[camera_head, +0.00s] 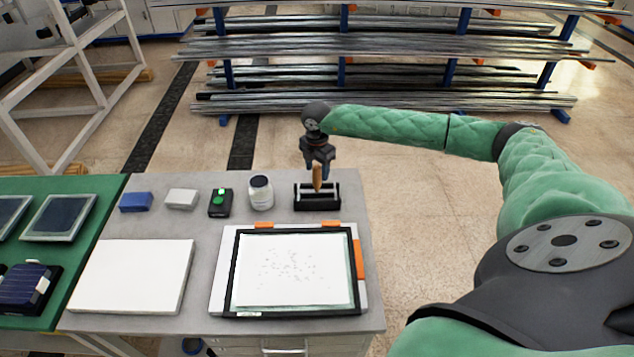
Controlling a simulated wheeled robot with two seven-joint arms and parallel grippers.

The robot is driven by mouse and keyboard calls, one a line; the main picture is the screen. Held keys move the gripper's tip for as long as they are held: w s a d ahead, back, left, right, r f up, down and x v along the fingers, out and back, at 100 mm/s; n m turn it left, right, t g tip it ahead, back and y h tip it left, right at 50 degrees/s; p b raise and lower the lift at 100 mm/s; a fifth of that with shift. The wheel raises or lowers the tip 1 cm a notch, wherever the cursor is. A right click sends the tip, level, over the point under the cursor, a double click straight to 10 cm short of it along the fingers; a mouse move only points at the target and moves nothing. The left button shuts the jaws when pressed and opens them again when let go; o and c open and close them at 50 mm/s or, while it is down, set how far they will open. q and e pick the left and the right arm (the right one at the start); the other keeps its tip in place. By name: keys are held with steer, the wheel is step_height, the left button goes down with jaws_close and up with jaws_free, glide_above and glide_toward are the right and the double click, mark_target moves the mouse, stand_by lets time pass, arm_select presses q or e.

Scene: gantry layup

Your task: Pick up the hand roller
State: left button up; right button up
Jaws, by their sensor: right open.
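The hand roller (316,178) stands upright in a small black holder (317,204) at the back right of the grey table, with its tan wooden handle pointing up. My right gripper (318,166) points down directly over the handle, its fingertips at about the height of the handle's top. It is open, and whether the fingers touch the handle is too small to tell. The roller's lower part is hidden in the holder. My left gripper is not in view.
Beside the holder stand a white jar (260,193), a black and green device (220,203), a white block (181,199) and a blue block (136,202). A black-framed panel with orange clips (235,275) and a white board (130,278) lie in front. A bar rack (380,48) stands behind.

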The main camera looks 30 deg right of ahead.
jaws_close()
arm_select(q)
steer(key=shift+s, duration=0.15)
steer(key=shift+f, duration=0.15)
arm_select(e)
steer(key=shift+r+b, duration=0.2)
steer(key=shift+b, duration=0.1)
step_height(320, 180, up, 3)
steer(key=shift+f+b, duration=0.2)
steer(key=shift+b, duration=0.95)
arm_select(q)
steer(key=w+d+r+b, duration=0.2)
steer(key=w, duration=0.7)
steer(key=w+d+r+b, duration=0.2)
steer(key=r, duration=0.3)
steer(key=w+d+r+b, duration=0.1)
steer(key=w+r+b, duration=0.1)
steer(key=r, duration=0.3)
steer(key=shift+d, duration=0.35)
arm_select(e)
steer(key=s+d+r, duration=0.7)
steer(key=d+r, duration=0.1)
steer(key=d, duration=0.1)
steer(key=shift+s, duration=0.15)
